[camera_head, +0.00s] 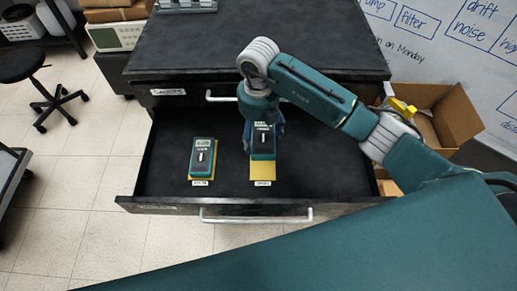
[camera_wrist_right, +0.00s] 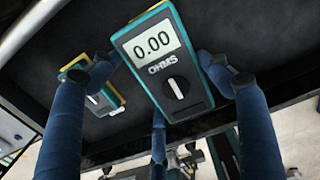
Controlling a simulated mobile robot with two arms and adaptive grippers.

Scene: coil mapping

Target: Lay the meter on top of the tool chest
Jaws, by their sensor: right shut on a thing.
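The meter (camera_head: 263,148), teal with a dark face, is in the open drawer area of the black tool chest (camera_head: 300,42). My right gripper (camera_head: 262,128) comes from above and is shut on this meter, with blue fingers on both sides in the wrist view (camera_wrist_right: 160,72). A yellow pad (camera_head: 262,170) shows at the meter's near end; whether they touch is unclear. My left gripper is not in view.
A second teal meter (camera_head: 202,157) lies on a yellow pad to the left in the drawer (camera_head: 325,180). The chest top is mostly bare, with a grey item (camera_head: 187,4) at its back left. An open cardboard box (camera_head: 450,115) stands at the right.

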